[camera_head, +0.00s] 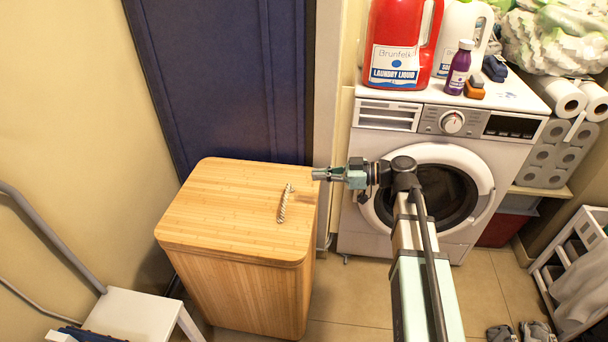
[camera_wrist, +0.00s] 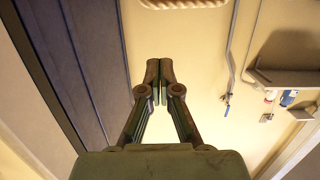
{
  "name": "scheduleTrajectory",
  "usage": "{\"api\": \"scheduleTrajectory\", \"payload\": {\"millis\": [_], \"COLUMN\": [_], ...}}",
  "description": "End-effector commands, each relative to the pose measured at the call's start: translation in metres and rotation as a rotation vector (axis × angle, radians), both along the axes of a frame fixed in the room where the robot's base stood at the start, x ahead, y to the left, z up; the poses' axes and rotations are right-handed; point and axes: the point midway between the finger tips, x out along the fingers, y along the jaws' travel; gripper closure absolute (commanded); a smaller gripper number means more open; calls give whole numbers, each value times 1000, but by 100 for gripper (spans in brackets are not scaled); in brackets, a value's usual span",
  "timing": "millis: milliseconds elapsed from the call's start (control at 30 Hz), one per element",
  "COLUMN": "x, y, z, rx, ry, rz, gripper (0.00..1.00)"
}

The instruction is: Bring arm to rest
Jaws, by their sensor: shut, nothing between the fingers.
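My gripper (camera_head: 322,174) points left over the right edge of the wooden box, in front of the washing machine (camera_head: 365,215). It is shut and empty. In the wrist view its fingertips (camera_wrist: 153,72) meet in the middle of the picture. My arm reaches up from the bottom right of the head view.
A twisted rope piece (camera_head: 283,204) lies on the wooden box (camera_head: 220,205), left of my gripper. A rope also shows at the top of the wrist view (camera_wrist: 183,4). A red detergent jug (camera_head: 395,35) and purple bottle (camera_head: 459,68) stand on the washer. A white stool (camera_head: 135,315) stands lower left.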

Motion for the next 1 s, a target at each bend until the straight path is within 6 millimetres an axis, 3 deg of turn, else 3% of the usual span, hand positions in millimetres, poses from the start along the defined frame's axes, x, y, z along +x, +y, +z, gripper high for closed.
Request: {"api": "scheduleTrajectory", "payload": {"millis": [100,233,467,667,767,1000], "x": [-1,-2,-3,-7,-17,-76], "y": [-20,-32,-38,-40,-46,-68], "z": [3,4,4,-9,-35,-165], "rx": [0,1,3,-37,-131,-433], "ry": [0,0,22,241,435,1004], "rz": [-2,-2,-4,-37,-83,-270], "gripper": [100,100,100,100,100,100]}}
